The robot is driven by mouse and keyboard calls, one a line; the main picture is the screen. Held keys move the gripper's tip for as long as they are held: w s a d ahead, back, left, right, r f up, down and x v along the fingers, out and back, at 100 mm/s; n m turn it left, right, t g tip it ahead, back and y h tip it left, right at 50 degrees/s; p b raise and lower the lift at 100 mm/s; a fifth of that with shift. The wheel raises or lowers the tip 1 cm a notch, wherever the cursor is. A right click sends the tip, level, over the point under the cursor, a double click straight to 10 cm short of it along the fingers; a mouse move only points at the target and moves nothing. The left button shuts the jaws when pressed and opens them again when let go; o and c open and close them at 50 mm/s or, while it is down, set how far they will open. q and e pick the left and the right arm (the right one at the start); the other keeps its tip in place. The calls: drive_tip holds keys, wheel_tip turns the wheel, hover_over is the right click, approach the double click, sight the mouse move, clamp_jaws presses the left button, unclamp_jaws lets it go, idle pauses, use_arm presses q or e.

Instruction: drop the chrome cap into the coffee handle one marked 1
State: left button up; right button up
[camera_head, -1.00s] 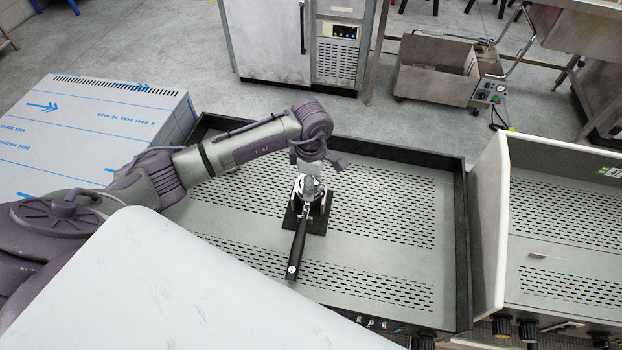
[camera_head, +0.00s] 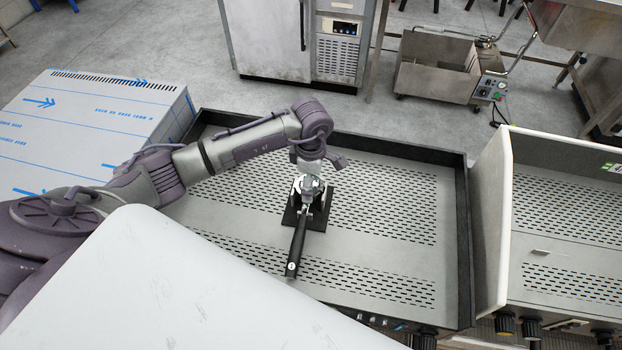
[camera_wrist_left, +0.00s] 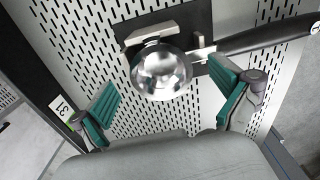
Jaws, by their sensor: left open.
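The coffee handle (camera_head: 298,246) has a black grip with a small white round mark at its near end. It lies on a black stand (camera_head: 318,218) on the perforated tray. It also shows in the wrist view, grip toward the upper right (camera_wrist_left: 262,37). A shiny round chrome piece (camera_wrist_left: 160,74), which looks like the chrome cap, is at the handle's head; I cannot tell whether it is seated inside or is the basket itself. My left gripper (camera_head: 311,173) is open above it, its teal pads (camera_wrist_left: 165,95) apart on both sides. My right gripper is not in view.
The perforated tray (camera_head: 390,200) has dark raised walls and is otherwise clear. A second white-walled unit (camera_head: 570,235) stands at the right. A blue-and-white film-covered box (camera_head: 80,130) is at the left. A large white panel (camera_head: 190,290) covers the lower left foreground.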

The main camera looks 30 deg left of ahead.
use_arm(q)
wheel_tip(320, 180, up, 12)
idle(0.6)
